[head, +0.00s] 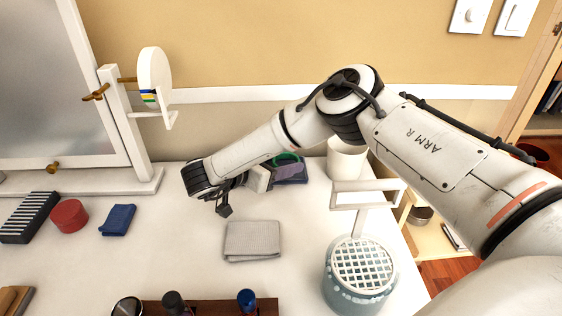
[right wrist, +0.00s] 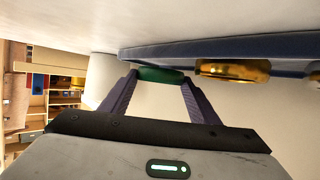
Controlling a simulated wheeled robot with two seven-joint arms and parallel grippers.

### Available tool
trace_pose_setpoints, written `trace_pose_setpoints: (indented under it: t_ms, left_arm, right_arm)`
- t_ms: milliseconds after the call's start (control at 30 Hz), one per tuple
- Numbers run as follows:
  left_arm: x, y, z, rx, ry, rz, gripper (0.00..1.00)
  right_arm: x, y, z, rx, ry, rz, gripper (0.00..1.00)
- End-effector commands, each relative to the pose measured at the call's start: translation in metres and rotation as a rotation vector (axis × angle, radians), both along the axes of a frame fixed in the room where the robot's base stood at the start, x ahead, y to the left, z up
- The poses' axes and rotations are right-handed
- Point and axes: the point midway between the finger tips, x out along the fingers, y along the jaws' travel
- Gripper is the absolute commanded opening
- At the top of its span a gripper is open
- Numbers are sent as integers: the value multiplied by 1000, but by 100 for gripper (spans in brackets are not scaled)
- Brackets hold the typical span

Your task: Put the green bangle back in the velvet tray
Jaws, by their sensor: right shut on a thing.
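The green bangle (head: 287,158) shows as a thin ring just beyond my right gripper (head: 268,174), over the dark blue-purple velvet tray (head: 293,177). In the right wrist view, the bangle (right wrist: 160,75) sits between the two fingertips of the gripper (right wrist: 159,80), which is shut on it. The tray (right wrist: 215,46) shows there as a dark blue edge close by, with a gold ring (right wrist: 233,70) next to the bangle. I cannot tell whether the bangle touches the tray. My arm hides part of the tray in the head view. My left gripper is not in view.
A teal pot with a lattice top (head: 360,285), a grey cloth (head: 252,241) and a wooden bottle rack (head: 225,308) are nearer.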

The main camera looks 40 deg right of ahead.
Motion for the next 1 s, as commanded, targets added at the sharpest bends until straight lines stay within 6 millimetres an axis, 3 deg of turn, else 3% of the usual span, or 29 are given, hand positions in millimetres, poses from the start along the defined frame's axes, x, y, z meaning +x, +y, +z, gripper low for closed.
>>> trace_pose_setpoints:
  t_ms: [500, 533, 633, 1000]
  left_arm:
    - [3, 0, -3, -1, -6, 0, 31]
    - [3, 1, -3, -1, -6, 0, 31]
    - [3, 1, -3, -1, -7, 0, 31]
    - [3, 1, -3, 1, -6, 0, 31]
  right_arm:
    - [0, 0, -12, 0, 0, 0, 30]
    - [0, 0, -12, 0, 1, 0, 59]
    - [0, 0, -12, 0, 1, 1, 74]
    - [2, 1, -11, 1, -5, 4, 74]
